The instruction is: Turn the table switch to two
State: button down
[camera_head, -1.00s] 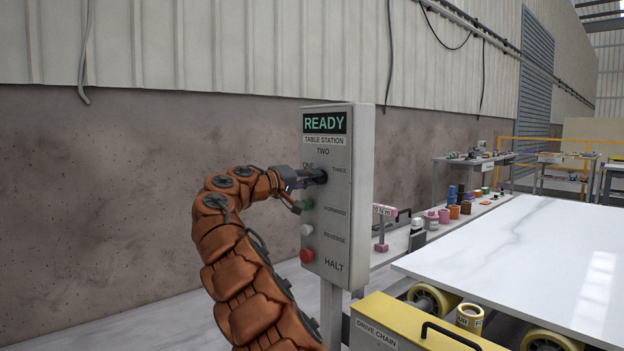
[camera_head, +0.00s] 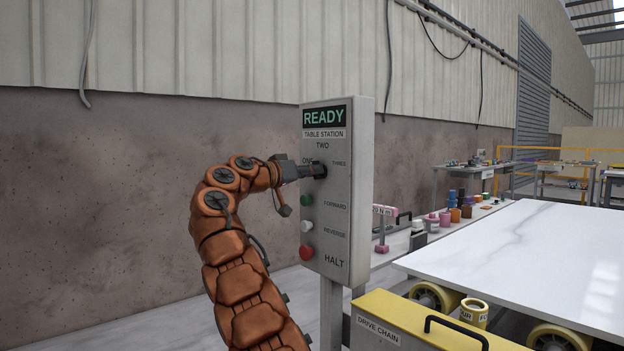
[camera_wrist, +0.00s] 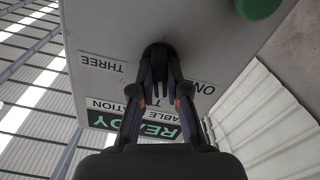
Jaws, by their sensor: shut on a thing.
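The grey control panel (camera_head: 352,225) stands upright on a post and shows READY on its screen, with TABLE STATION beneath. The labels ONE, TWO and THREE surround a dark switch knob (camera_wrist: 157,52); in the head view my gripper mostly covers it. My gripper (camera_head: 314,171) reaches the panel from the left, below TWO. In the wrist view my gripper (camera_wrist: 160,88) has both fingers closed on the knob, and the fingers partly cover the TWO label. I cannot tell which label the knob points to.
Below the knob are a green button (camera_head: 307,200), a white button (camera_head: 307,226) and a red HALT button (camera_head: 306,252). A yellow drive chain box (camera_head: 400,322) and a white stone slab (camera_head: 520,240) on rollers lie to the right. A wall is behind.

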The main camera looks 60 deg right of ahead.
jog(key=shift+f+m, duration=0.1)
jog(key=shift+m, duration=1.7)
jog(key=c, duration=1.2)
grip_release()
jog(key=shift+o, duration=0.2)
jog(key=v, duration=1.2)
